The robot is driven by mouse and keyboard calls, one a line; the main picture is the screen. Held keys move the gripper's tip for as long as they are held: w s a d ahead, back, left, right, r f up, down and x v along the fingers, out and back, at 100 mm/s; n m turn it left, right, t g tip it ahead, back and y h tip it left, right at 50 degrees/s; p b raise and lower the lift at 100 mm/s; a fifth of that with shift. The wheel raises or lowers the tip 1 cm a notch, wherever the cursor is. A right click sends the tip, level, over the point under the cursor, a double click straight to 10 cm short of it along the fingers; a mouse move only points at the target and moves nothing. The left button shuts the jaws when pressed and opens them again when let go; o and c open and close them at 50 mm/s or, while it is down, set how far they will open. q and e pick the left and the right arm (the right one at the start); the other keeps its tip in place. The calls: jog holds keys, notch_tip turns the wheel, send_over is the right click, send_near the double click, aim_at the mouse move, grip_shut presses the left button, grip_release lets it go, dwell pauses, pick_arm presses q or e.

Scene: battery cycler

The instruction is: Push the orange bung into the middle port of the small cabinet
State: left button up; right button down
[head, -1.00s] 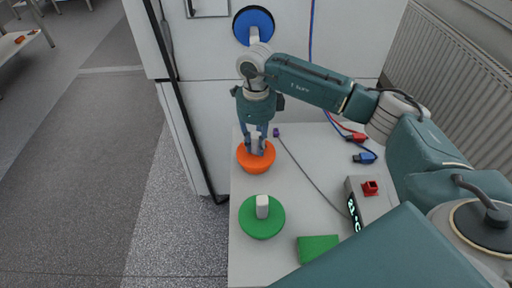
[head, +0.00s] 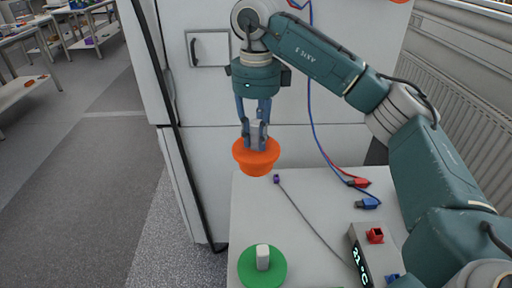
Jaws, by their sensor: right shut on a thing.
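The orange bung (head: 256,158) is a tapered plug with a grey grip block on top. My right gripper (head: 256,132) points down and is shut on that block. It holds the bung in front of the white cabinet (head: 205,95), apparently raised above the table's back edge. The cabinet has a small square door with a dark handle at its upper left. I cannot make out the middle port; my right arm and gripper cover part of the cabinet front. My left gripper is out of view.
A green bung (head: 262,272) with a pale grip block rests on the white table (head: 305,235). Red and blue cables with plugs (head: 367,203) lie at the back right. A meter (head: 362,255) stands at the right. A radiator (head: 455,110) is along the right wall.

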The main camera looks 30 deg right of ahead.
aim_at(256, 122)
jog(key=shift+r+p, duration=2.25)
jog(key=shift+r, duration=0.4)
jog(key=shift+f, duration=0.1)
